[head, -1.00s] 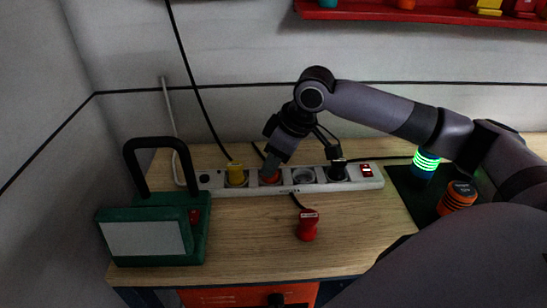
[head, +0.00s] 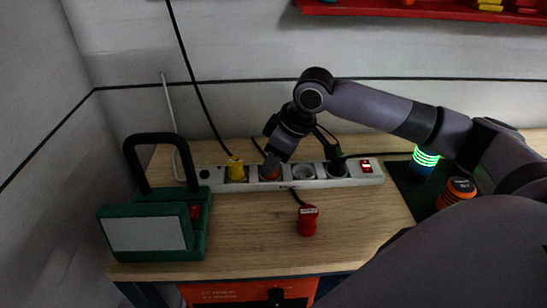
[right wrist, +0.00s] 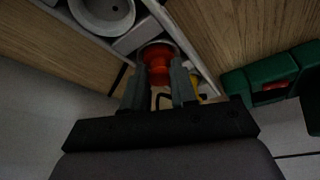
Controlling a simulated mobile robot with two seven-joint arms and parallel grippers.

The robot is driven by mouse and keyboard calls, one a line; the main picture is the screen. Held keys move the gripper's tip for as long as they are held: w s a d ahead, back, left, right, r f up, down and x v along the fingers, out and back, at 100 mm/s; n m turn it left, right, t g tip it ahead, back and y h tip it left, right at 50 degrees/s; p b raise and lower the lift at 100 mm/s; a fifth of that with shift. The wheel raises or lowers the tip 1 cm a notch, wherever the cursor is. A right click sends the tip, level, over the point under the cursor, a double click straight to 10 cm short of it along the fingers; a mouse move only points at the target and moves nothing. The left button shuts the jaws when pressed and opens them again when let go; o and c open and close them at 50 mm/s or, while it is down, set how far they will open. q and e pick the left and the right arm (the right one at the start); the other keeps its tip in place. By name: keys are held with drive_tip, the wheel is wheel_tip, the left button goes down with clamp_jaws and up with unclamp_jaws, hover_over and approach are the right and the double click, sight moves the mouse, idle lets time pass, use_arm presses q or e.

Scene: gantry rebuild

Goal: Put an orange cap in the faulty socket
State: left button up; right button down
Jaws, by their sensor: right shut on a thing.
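A white power strip (head: 318,184) lies along the back of the wooden bench. My right gripper (head: 270,164) reaches down from above and is shut on the cap. The cap is within the socket opening, but I cannot tell how deep it sits. The third socket (head: 304,173) is empty; it shows as a grey round recess in the right wrist view (right wrist: 102,12). My left gripper is out of view.
A yellow plug (head: 236,170) and a black plug (head: 338,168) flank these sockets. A red plug (head: 308,221) stands in front. A green case (head: 150,225) is at left. A green-lit cylinder (head: 426,160) and an orange-black item (head: 458,190) stand right.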

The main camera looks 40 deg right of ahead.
drive_tip(key=shift+f, duration=0.1)
drive_tip(key=c, duration=1.2)
unclamp_jaws()
drive_tip(key=shift+o, duration=0.2)
drive_tip(key=shift+p+v, duration=1)
drive_tip(key=shift+v, duration=0.4)
drive_tip(key=v, duration=0.8)
